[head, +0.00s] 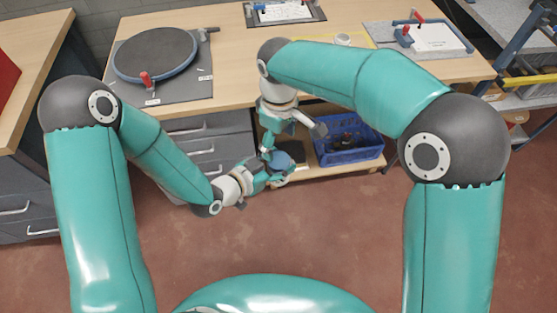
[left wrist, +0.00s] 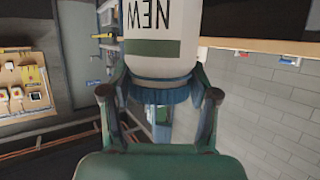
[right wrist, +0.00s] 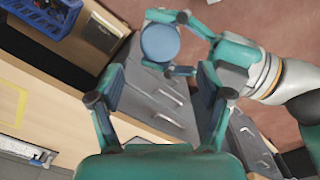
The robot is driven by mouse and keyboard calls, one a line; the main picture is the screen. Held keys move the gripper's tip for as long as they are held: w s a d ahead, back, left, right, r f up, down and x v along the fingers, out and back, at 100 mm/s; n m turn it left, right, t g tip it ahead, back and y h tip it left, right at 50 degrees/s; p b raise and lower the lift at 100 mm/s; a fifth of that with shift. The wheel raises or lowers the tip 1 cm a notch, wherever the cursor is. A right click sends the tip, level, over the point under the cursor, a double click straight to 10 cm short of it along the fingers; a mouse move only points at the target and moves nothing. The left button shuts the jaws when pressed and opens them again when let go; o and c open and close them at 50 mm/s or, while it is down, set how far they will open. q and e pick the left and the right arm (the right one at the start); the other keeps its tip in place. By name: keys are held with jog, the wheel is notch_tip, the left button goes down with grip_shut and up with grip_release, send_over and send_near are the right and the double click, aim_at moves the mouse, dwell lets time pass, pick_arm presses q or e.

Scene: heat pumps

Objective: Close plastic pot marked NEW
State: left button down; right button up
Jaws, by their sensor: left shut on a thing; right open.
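The white plastic pot (left wrist: 160,38) fills the top of the left wrist view, with NEW upside down above a green band. Its blue lid (right wrist: 160,43) shows as a round disc in the right wrist view, and its blue rim (left wrist: 160,95) lies against the pot's end in the left wrist view. I cannot tell how tightly it sits. My left gripper (left wrist: 160,98) is shut around the pot at this blue end. My right gripper (right wrist: 157,75) is open and empty, above the lid and apart from it. In the head view my arms partly hide the pot.
The wooden workbench (head: 235,55) stands behind, with grey drawers (head: 205,145) below. A blue crate (head: 350,155) sits on the low shelf to the right of the grippers. A dark round plate (head: 155,52) lies on the bench. The reddish floor (head: 330,230) in front is clear.

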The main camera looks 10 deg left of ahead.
aim_at(278, 160)
jog(key=shift+f, duration=3.55)
jog(key=c, duration=1.2)
jog(key=m, duration=0.6)
jog(key=shift+m, duration=0.3)
jog(key=o, duration=1.3)
